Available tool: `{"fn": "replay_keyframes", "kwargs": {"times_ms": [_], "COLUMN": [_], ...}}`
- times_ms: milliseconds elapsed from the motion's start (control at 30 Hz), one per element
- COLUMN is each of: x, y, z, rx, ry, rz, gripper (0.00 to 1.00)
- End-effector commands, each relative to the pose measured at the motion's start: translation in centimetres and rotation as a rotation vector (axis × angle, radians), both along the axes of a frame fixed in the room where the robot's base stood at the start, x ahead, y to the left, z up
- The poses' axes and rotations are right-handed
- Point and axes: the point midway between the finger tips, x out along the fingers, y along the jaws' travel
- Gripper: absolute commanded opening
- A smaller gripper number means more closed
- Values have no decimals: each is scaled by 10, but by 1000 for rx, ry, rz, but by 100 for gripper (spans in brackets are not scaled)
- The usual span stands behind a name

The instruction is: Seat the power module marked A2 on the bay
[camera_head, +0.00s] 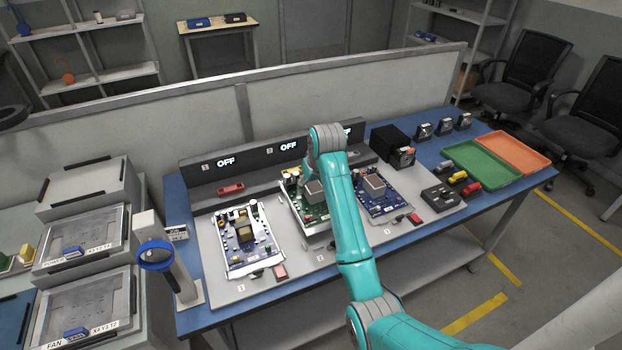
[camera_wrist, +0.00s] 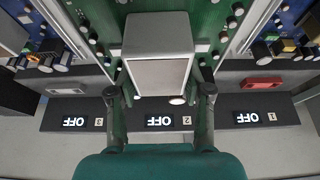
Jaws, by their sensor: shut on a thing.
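My gripper (camera_wrist: 160,98) is over the middle station, at the far side of the green circuit board (camera_head: 297,209), close to the dark rail. Its two fingers stand on either side of a pale grey boxy part (camera_wrist: 158,76), which I take as the held module. No A2 mark can be read on it. In the head view my arm hides the fingertips and most of what they hold. The bay's rail (camera_wrist: 220,116) carries displays reading OFF, numbered 1, 2 and 3. I cannot tell whether the part touches the board or rail.
A white-edged board (camera_head: 262,240) lies left and a blue board (camera_head: 389,199) right. A red part (camera_head: 230,188) sits on the rail by display 1. Black modules (camera_head: 424,131), a black box (camera_head: 388,142), a green tray (camera_head: 482,162) and an orange tray (camera_head: 517,149) stand right.

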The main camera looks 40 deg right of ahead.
Motion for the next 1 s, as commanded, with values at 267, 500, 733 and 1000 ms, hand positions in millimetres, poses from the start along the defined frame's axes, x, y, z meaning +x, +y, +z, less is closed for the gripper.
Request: {"fn": "replay_keyframes", "kwargs": {"times_ms": [267, 500, 733, 1000], "x": [0, 0, 0, 1], "y": [0, 0, 0, 0], "z": [-19, -32, -36, -36], "rx": [-1, -1, -1, -1], "ry": [-3, -3, -3, -3], "rz": [0, 0, 0, 0], "gripper": [0, 0, 0, 0]}}
